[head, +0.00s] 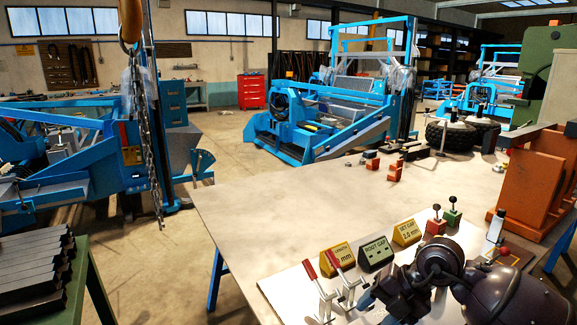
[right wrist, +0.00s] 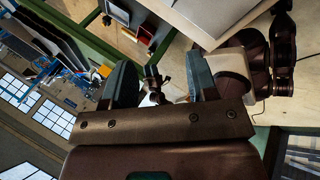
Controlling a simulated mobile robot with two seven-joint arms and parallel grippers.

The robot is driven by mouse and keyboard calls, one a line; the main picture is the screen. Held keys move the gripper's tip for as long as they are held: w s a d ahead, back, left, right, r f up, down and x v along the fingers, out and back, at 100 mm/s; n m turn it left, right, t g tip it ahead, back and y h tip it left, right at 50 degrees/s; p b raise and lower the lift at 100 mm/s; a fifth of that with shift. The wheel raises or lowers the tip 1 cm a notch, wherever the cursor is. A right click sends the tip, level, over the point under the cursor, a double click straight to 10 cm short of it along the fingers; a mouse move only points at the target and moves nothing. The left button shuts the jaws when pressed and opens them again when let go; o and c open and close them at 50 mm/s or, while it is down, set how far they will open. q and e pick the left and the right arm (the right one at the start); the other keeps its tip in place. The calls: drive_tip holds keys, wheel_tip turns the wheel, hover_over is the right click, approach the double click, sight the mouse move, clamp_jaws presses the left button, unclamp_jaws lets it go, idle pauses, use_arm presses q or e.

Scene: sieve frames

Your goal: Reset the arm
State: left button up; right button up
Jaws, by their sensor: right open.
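My right arm (head: 440,265), dark brown with rounded joints, is folded at the lower right of the head view over the near part of the table. Its fingertips cannot be made out clearly there. In the right wrist view my right gripper (right wrist: 163,85) has its two dark fingers well apart, with nothing held between them. My left gripper is in neither view.
The pale table (head: 290,205) has a wide clear area left of centre. Near my arm are red-handled clamps (head: 325,275), yellow sign (head: 338,259), green sign (head: 376,254) and another yellow sign (head: 406,232). An orange stand (head: 530,195) is at right; a chain (head: 145,140) hangs left.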

drive_tip(key=a+r+t+y, duration=0.6)
drive_tip(key=a+r+y, duration=0.1)
drive_tip(key=r+y, duration=0.5)
drive_tip(key=w+d+f+m+t+h, duration=0.3)
drive_tip(key=d+f+m+t+h, duration=0.4)
drive_tip(key=m+t, duration=0.55)
drive_tip(key=s+d+f+m+g+h, duration=0.2)
drive_tip(key=s+d+f+m+h, duration=0.15)
drive_tip(key=f+m, duration=0.2)
drive_tip(key=s+d+f+m+g+h, duration=0.1)
drive_tip(key=s+d+f+m+h, duration=0.15)
drive_tip(key=f+m+h, duration=0.3)
drive_tip(key=s+d+f+m+g+h, duration=0.1)
drive_tip(key=s+d+f+m+g, duration=0.1)
drive_tip(key=s+f, duration=0.6)
drive_tip(key=s+d+f+m+g+h, duration=0.1)
drive_tip(key=s+d+f+m+g, duration=0.1)
drive_tip(key=s+f, duration=0.7)
drive_tip(key=s+m+g, duration=0.1)
drive_tip(key=s+m, duration=0.1)
drive_tip(key=s, duration=0.1)
drive_tip(key=shift+d+f+g, duration=0.15)
drive_tip(key=shift+g, duration=0.2)
